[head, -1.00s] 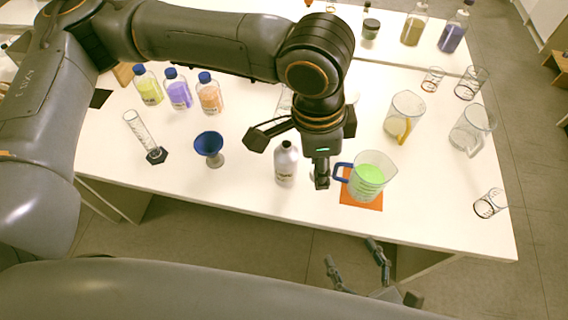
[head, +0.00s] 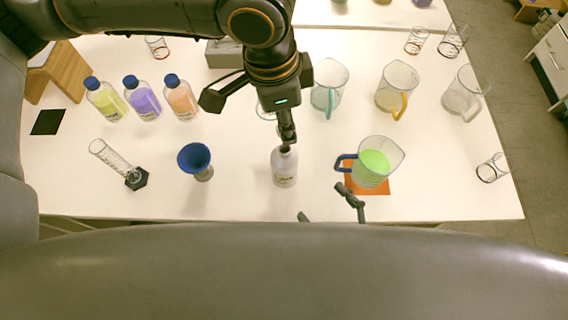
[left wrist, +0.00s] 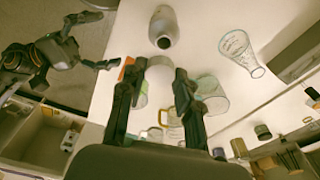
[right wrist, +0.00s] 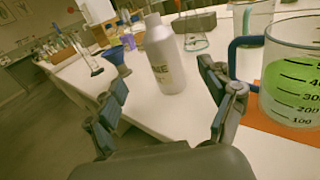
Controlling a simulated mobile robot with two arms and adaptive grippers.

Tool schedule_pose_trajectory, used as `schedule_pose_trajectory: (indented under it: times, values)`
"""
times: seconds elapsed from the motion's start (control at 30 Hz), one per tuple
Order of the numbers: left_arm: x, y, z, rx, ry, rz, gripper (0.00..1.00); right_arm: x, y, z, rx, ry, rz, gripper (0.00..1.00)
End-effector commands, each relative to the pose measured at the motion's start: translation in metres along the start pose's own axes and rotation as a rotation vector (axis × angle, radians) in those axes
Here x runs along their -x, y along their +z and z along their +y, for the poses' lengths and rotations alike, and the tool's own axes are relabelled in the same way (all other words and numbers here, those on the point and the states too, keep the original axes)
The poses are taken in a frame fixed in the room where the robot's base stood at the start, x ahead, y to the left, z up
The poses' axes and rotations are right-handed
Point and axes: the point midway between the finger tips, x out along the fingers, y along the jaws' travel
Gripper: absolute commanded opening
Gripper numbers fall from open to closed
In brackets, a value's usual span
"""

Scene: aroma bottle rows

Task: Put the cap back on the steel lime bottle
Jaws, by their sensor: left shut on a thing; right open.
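The steel lime bottle (head: 284,168) stands upright near the table's front edge, its dark mouth uncovered. It also shows in the left wrist view (left wrist: 164,22) and, ahead of the fingers, in the right wrist view (right wrist: 164,58). My left gripper (left wrist: 154,71) is shut on a pale, rounded thing that looks like the cap (left wrist: 160,84). In the head view my left gripper is just behind and above the bottle's mouth, and the cap cannot be made out there. My right gripper (right wrist: 172,105) is open and empty, at the table's front edge, right of the bottle.
A jug of green liquid (head: 371,164) stands on an orange mat (head: 380,188), close to my right gripper. A blue funnel (head: 195,158) is left of the bottle. Blue-capped bottles (head: 142,100) stand at the left, empty jugs (head: 397,88) behind. Bare table lies between funnel and bottle.

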Motion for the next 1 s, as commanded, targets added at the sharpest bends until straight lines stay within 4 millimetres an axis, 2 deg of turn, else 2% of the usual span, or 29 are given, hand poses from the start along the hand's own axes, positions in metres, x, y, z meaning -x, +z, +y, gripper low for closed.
schedule_pose_trajectory:
  times: [0.17,0.5,0.63,0.8,1.0]
  values:
    - [0.0,0.0,0.0,0.001,0.0,0.0,0.22,-0.017,0.001,-0.001,0.0,-0.004,-0.004,0.81]
    - [0.0,0.0,0.0,0.001,0.0,0.0,0.22,-0.082,0.002,-0.001,-0.001,-0.004,-0.006,0.81]
    - [0.0,0.0,0.0,0.001,0.0,0.0,0.22,-0.101,0.001,-0.001,-0.001,-0.004,-0.004,0.81]
    - [0.0,0.0,0.0,0.001,0.0,0.0,0.22,-0.116,0.001,-0.001,0.001,-0.002,-0.003,0.81]
    - [0.0,0.0,0.0,0.001,0.0,0.0,0.22,-0.12,0.0,-0.001,0.001,-0.001,-0.001,0.81]
